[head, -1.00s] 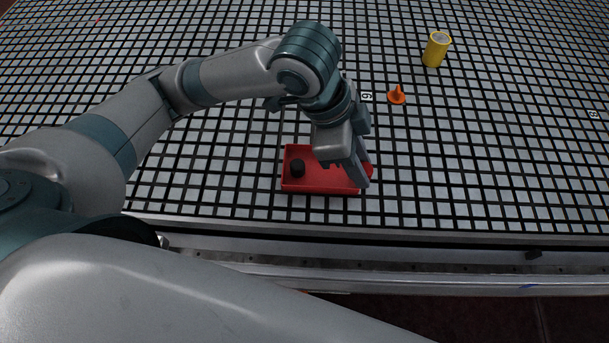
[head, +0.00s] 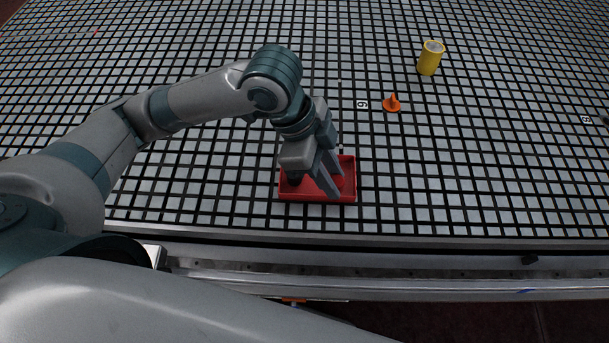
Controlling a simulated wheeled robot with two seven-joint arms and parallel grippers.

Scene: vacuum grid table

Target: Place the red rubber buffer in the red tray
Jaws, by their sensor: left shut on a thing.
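The red tray (head: 300,197) sits on the grid table near its front edge. My left gripper (head: 336,185) points down over the right part of the tray, with its fingertips at or just above the tray. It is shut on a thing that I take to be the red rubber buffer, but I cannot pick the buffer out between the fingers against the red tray. I cannot tell whether it touches the tray floor. My gripper covers much of the tray's inside. My right gripper is not in view.
An orange cone-shaped piece (head: 392,103) stands to the right behind the tray. A yellow cylinder (head: 430,58) stands further back. The grid table (head: 480,170) is clear to the right of the tray. A metal rail (head: 400,277) runs along the front.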

